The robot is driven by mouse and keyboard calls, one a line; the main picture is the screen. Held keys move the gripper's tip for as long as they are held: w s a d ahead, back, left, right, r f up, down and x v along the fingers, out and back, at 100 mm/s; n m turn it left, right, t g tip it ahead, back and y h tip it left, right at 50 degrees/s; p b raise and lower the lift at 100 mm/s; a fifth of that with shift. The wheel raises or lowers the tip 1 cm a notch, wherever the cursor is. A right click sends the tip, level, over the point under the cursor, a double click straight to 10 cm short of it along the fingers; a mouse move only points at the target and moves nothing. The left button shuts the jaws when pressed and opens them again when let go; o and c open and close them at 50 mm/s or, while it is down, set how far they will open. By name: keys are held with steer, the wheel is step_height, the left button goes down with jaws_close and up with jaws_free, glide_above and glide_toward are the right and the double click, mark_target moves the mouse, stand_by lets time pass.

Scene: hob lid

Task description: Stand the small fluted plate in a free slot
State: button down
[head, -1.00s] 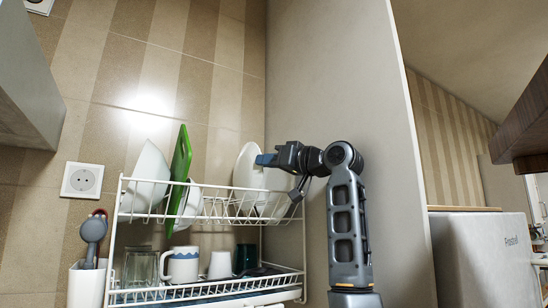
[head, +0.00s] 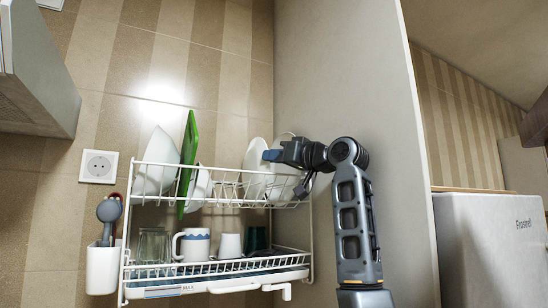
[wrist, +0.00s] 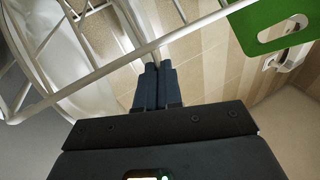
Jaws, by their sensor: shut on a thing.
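The dish rack (head: 225,203) has two tiers and is fixed to the wall. At the right of its upper tier a white plate (head: 254,168) stands upright, with a second white plate (head: 284,182) just behind and to its right. My gripper (head: 268,156) is at the upper right edge of the first plate, its fingers shut on a thin edge, seemingly that plate's rim. In the wrist view my gripper (wrist: 156,72) has its fingers close together near the rack wires. Fluting is too fine to make out, and the plate's foot is partly hidden by wires.
A green board (head: 188,150), a white dish (head: 157,160) and another white dish (head: 200,186) stand at the upper tier's left. The tier's middle has room. Glasses, a mug (head: 193,245) and cups stand below. A grey side panel (head: 340,90) rises close on the right.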

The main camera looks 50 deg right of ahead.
steer(key=shift+f, duration=0.45)
stand_by(0.5)
steer(key=c, duration=1.2)
jaws_free()
